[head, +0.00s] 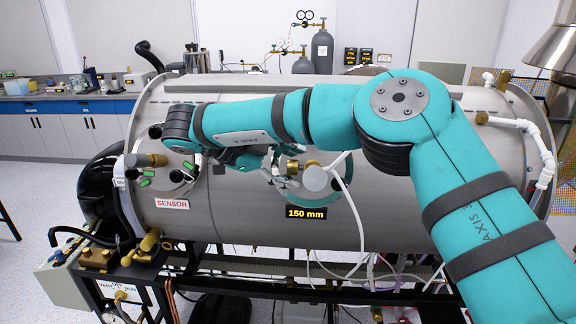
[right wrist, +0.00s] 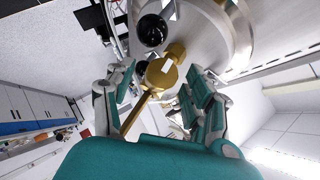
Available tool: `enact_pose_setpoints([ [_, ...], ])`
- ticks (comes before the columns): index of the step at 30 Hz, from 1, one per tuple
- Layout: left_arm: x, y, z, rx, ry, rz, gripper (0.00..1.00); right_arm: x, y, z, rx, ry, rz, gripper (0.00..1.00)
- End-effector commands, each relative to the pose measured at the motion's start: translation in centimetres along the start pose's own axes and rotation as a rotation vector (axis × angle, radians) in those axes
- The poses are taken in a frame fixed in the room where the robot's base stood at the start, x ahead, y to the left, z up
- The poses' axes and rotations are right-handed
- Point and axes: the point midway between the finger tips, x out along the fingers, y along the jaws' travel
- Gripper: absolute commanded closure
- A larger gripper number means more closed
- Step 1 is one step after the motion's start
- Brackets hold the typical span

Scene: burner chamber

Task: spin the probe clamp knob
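In the head view, my right arm comes in from the right and folds back at the wrist, so my right gripper (head: 281,178) points right, in front of the steel chamber (head: 240,215). It is beside a brass fitting (head: 305,166) with a pale round end at the port above the "150 mm" label. In the right wrist view, the gripper's two teal-padded fingers (right wrist: 160,95) are apart. A brass knob-like fitting (right wrist: 164,70) with a rod shows between them; contact cannot be told. I cannot tell for certain which part is the probe clamp knob. My left gripper is out of view.
A sensor flange (head: 172,178) with brass and black fittings is at the chamber's left end. A black ball knob (right wrist: 152,30) is close to the fingers in the right wrist view. A white hose (head: 345,205) hangs in front. Pipes and brass valves line the lower frame.

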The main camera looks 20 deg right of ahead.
Motion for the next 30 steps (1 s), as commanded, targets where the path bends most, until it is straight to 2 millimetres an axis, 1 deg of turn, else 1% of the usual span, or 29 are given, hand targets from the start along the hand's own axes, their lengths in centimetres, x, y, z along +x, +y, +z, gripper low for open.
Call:
enact_pose_setpoints([
  [5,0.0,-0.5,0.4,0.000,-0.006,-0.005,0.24,-0.2,0.0,0.0,0.000,-0.002,-0.001,0.46],
  [8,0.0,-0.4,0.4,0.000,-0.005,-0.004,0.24,-1.0,-0.1,0.0,0.000,-0.003,-0.004,0.46],
  [11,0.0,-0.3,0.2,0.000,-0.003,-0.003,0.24,-2.5,-0.1,0.0,0.001,-0.003,-0.006,0.46],
  [18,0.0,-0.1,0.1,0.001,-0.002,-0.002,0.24,-7.7,-0.1,0.0,0.003,-0.001,-0.005,0.46],
  [21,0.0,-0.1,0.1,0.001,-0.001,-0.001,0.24,-9.5,-0.1,-0.1,0.004,-0.002,-0.005,0.46],
  [25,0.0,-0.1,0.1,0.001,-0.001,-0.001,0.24,-11.1,-0.1,-0.1,0.002,0.000,-0.002,0.46],
  [30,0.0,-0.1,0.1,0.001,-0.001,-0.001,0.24,-11.9,0.0,-0.1,0.002,0.000,0.000,0.46],
])
